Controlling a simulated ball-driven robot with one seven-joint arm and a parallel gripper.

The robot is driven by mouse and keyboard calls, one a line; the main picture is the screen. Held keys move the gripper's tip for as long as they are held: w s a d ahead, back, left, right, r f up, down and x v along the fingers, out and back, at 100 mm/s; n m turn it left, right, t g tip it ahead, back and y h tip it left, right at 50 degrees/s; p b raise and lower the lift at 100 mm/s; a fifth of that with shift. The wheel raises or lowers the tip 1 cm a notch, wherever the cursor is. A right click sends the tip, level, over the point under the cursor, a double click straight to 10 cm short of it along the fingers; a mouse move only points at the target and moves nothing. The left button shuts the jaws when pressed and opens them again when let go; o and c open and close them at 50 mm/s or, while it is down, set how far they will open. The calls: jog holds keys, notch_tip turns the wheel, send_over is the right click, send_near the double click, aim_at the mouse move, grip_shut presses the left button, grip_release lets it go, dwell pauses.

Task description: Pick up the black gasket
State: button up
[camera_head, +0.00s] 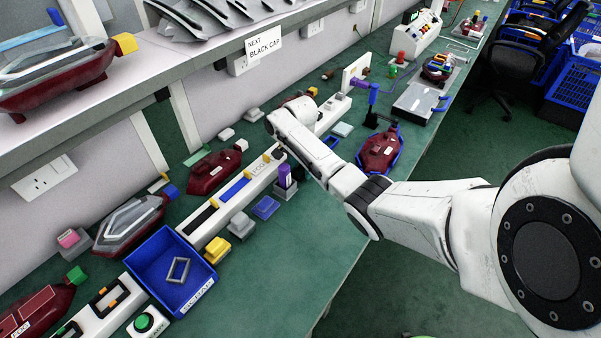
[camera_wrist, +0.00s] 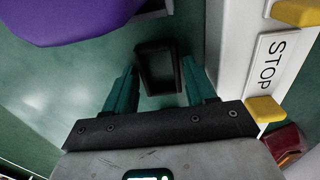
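The black gasket (camera_wrist: 142,70), a small rectangular ring, shows in the wrist view on the green bench. My gripper (camera_wrist: 158,70) is open, with one teal finger on each side of the gasket and its body just below in the picture. I cannot tell whether the fingers touch it. In the head view my gripper (camera_head: 279,153) points down beside the long white holder, and the gasket is hidden there by my arm.
A white holder (camera_wrist: 233,55) labelled STOP with yellow pieces stands close right. A purple object (camera_wrist: 75,18) is close on the upper left; it also shows in the head view (camera_head: 285,178). A blue bin (camera_head: 150,250) holds a grey rectangular ring (camera_head: 171,271).

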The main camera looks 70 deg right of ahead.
jog(key=c, duration=0.7)
jog(key=shift+r, duration=0.1)
jog(key=shift+r, duration=0.5)
jog(key=s+a+r+p, duration=0.7)
jog(key=s+a+r, duration=0.2)
jog(key=s+r, duration=0.1)
jog(key=shift+a+r+p, duration=0.3)
jog(key=shift+r+p, duration=0.05)
jog(key=shift+r, duration=0.55)
jog(key=shift+s, duration=0.1)
jog(key=o, duration=0.4)
jog(key=c, duration=0.4)
